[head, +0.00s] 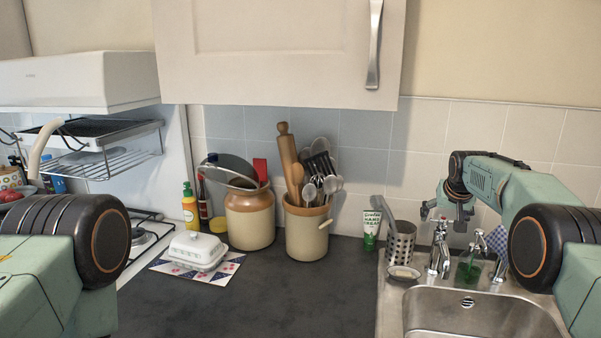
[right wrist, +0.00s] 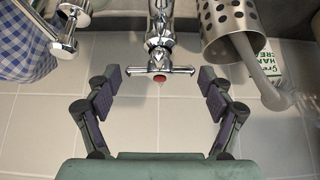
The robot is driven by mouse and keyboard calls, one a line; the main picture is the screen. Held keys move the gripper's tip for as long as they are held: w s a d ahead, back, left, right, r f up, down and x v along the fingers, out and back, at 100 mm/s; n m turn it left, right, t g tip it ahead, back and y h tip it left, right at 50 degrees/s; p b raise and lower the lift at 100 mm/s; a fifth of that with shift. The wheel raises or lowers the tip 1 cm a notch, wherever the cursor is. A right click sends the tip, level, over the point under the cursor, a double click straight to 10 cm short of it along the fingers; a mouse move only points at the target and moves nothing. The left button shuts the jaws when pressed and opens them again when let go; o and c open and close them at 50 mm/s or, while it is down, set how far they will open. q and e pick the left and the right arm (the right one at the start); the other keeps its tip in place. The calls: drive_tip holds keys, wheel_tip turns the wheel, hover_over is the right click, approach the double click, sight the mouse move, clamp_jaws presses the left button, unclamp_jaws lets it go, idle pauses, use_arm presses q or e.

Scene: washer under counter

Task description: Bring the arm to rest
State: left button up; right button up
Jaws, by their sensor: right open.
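My right arm reaches in from the right in the head view, bent above the sink. Its gripper (head: 447,213) hangs just behind and above the taps, near the tiled wall. In the right wrist view the gripper (right wrist: 160,88) is open, its two dark fingers wide apart with nothing held. A chrome tap (right wrist: 160,45) with a red-dotted cross handle shows between the fingers; I cannot tell whether they touch it. My left arm shows at the left edge of the head view, but its gripper is out of view.
The steel sink (head: 550,325) has two taps (head: 440,250) behind it. A perforated steel holder (head: 401,243) and hand cream tube (head: 370,230) stand to their left. Utensil crock (head: 306,232), jar (head: 250,218) and butter dish (head: 197,250) line the counter. A wall cupboard (head: 270,50) hangs above.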

drive_tip(key=shift+f+b, duration=0.5)
drive_tip(key=shift+f, duration=0.3)
drive_tip(key=shift+r+p, duration=0.2)
drive_tip(key=shift+p, duration=0.2)
drive_tip(key=shift+r, duration=0.1)
